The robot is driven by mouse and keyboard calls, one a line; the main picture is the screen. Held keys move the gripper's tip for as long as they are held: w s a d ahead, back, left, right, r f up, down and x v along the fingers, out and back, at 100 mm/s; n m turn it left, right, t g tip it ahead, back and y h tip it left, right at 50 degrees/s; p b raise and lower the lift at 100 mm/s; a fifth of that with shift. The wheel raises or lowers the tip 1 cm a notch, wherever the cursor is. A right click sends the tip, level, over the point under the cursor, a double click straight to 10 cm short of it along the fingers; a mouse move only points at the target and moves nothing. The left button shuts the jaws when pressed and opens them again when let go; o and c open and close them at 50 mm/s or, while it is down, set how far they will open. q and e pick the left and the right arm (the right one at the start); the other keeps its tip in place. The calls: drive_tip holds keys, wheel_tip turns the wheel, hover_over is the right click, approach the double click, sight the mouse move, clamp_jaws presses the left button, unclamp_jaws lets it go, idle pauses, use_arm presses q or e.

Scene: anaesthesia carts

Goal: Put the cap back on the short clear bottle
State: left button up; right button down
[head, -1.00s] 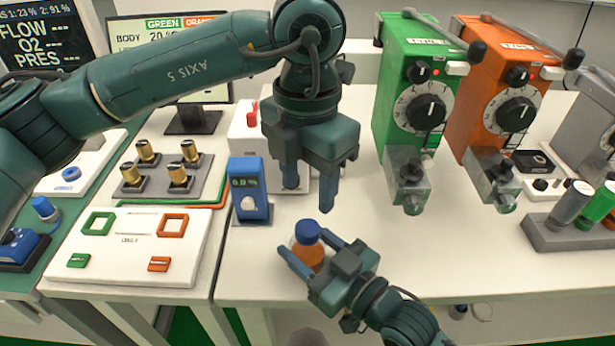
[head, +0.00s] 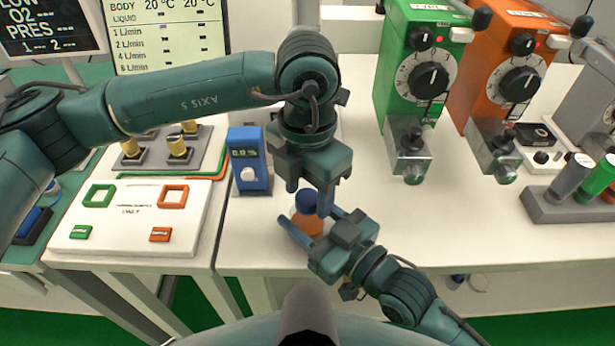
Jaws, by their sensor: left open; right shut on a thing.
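A short bottle (head: 308,222) with orange contents stands upright at the front edge area of the white table, with a blue cap (head: 306,200) on its top. My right gripper (head: 314,227) is shut on the bottle's body from the front right. My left gripper (head: 308,193) points down, open, with its fingers close around the cap. I cannot tell whether the fingers touch the cap or how firmly the cap sits.
Green (head: 424,75) and orange (head: 508,75) vaporizers stand behind to the right. A blue meter (head: 249,162) stands left of the bottle. A grey rack (head: 556,208) holds colored vials at far right. The table right of my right gripper is clear.

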use_arm(q)
drive_tip(key=shift+c, duration=0.5)
drive_tip(key=c, duration=0.9)
drive_tip(key=shift+m, duration=0.9)
drive_tip(key=o, duration=1.2)
drive_tip(key=shift+c, duration=0.2)
wheel_tip(320, 180, up, 12)
